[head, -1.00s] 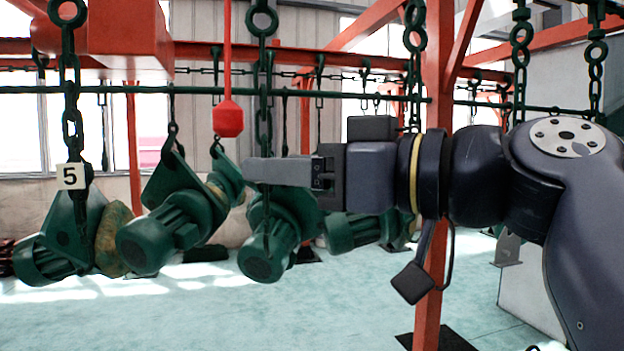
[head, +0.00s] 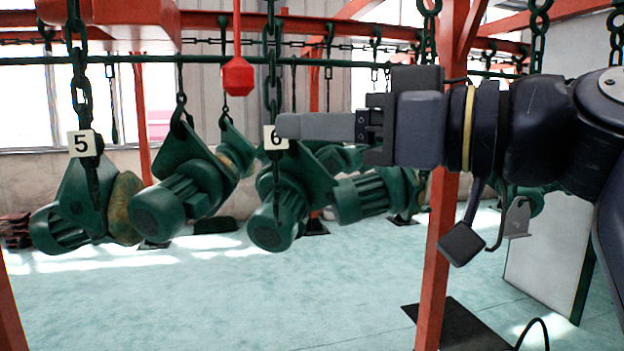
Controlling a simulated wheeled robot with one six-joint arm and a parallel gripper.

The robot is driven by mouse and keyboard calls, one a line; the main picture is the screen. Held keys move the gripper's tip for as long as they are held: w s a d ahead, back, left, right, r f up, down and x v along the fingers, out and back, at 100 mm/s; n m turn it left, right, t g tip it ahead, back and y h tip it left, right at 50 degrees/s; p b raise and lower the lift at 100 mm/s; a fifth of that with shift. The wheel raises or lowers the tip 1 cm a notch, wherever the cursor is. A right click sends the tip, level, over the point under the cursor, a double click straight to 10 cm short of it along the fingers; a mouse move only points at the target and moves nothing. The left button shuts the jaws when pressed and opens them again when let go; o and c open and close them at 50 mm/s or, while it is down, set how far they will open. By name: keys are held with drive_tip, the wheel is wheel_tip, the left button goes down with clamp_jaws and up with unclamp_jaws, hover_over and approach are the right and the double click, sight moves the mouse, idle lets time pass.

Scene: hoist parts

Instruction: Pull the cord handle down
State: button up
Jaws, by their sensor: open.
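The cord handle is a red faceted knob (head: 238,77) at the lower end of a thin red cord (head: 237,28), hanging upper left of centre in the head view. My gripper (head: 280,126) reaches in from the right, its fingers pointing left. It is open and empty; side-on, the fingers overlap, so the gap between them does not show. The fingertips appear lower than the knob and to its right, apart from it in the picture. How far they are from it in depth I cannot tell.
Green hoist motors (head: 175,205) hang on chains behind and left of my gripper. Number plates 5 (head: 81,144) and 6 (head: 270,137) hang among them. A red post (head: 440,240) stands below my arm. A red box (head: 110,12) is at upper left.

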drive_tip(key=p+x, duration=0.3)
drive_tip(key=x, duration=0.7)
drive_tip(key=shift+w+a+p, duration=0.15)
drive_tip(key=shift+w+p, duration=0.05)
drive_tip(key=shift+p, duration=0.2)
idle(0.4)
